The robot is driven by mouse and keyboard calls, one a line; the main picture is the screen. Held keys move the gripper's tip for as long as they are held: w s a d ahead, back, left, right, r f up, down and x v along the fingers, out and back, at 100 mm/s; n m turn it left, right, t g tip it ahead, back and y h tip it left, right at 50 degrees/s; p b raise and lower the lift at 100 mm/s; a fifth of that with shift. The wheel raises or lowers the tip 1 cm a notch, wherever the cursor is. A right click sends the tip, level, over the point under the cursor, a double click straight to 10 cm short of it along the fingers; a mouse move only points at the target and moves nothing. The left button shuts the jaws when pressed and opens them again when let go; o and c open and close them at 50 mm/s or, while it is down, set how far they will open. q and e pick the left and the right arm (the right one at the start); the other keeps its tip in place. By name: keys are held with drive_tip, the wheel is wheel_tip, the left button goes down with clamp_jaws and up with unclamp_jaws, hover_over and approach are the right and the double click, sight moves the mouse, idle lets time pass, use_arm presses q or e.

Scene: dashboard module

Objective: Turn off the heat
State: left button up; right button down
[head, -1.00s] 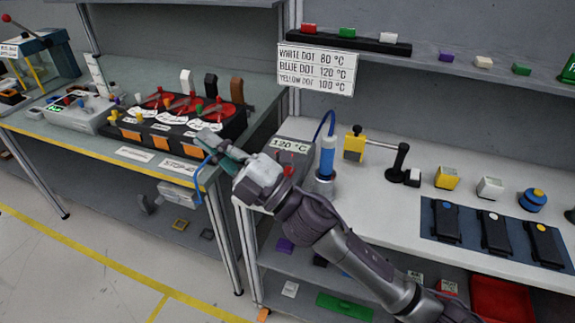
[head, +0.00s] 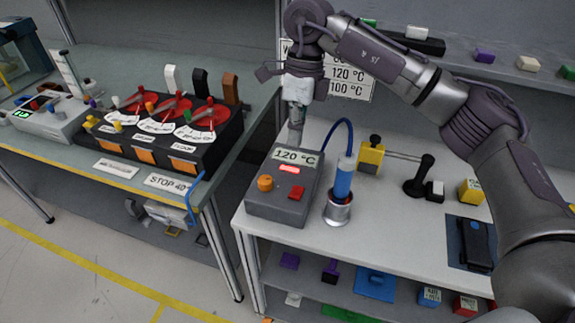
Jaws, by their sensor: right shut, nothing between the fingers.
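The grey heater box (head: 270,208) stands at the left end of the right-hand workbench. Its label reads 120 °C, with a small red lit strip (head: 289,169) below it. An orange knob (head: 265,183) and a red switch (head: 296,193) are on its sloped front. A blue cable links it to a blue-handled tool (head: 344,178) upright in a metal holder (head: 337,209). My right gripper (head: 296,138) is shut and empty, pointing down at the box's back edge; whether it touches is unclear. My left gripper is not in view.
A yellow clamp (head: 371,155) and black stand (head: 419,180) are right of the tool. A dial panel (head: 170,150) sits on the left table (head: 60,143). My right arm crosses the right side and partly hides the temperature sign (head: 350,80).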

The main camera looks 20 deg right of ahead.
drive_tip(key=d, duration=0.1)
drive_tip(key=p, duration=0.2)
approach(295, 195)
drive_tip(key=shift+s+a+f+h, duration=0.3)
drive_tip(key=p+x, duration=0.2)
drive_tip(key=x, duration=0.3)
drive_tip(key=shift+f, duration=0.8)
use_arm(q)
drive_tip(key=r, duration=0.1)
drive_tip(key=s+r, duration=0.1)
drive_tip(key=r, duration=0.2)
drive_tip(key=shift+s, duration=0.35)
use_arm(e)
drive_tip(key=shift+a, duration=0.1)
